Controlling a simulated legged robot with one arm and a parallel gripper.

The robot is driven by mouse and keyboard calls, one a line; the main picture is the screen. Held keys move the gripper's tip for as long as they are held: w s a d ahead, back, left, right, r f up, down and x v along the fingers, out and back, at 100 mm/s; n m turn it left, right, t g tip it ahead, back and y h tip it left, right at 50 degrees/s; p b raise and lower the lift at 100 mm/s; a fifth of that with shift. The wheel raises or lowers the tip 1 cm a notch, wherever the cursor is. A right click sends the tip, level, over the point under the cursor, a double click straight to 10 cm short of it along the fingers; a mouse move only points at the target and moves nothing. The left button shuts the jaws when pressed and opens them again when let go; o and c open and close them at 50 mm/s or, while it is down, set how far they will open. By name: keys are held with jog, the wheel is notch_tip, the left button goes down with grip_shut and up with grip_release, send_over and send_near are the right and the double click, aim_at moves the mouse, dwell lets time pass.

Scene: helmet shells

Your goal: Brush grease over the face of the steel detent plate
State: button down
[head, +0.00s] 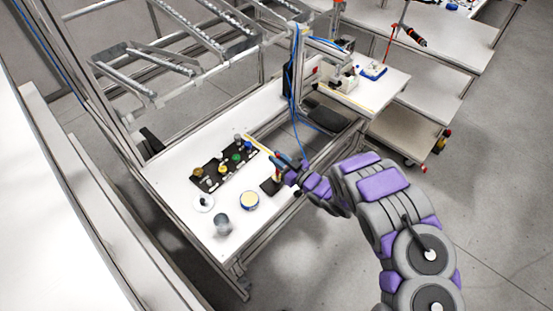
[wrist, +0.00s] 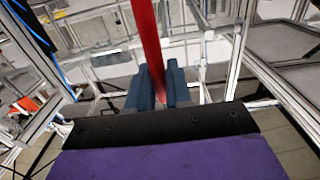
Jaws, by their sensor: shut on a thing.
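My gripper (head: 282,172) is over the right edge of the white worktable. In the wrist view its two blue-grey fingers (wrist: 158,88) are shut on a red handle (wrist: 148,35), likely the brush's. Its bristle end cannot be made out. A round tin (head: 250,200) with a blue rim and a pale yellow top, likely the grease, stands on the table left of and nearer than the gripper. A pale round piece with a dark centre (head: 203,203) lies further left; I cannot tell if it is the steel detent plate. My gripper is apart from both.
A black mat (head: 213,181) with several coloured knobs lies behind the tin. A grey cylinder (head: 222,225) stands near the front edge, and a small dark block (head: 269,187) sits below my gripper. Metal rails (head: 180,60) rise behind. The table's front left is clear.

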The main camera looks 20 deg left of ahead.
jog(key=shift+w+d, duration=0.45)
jog(key=shift+r, duration=0.1)
dwell(0.4)
notch_tip(320, 180, up, 7)
jog(key=p, duration=0.4)
dwell(0.4)
dwell(0.3)
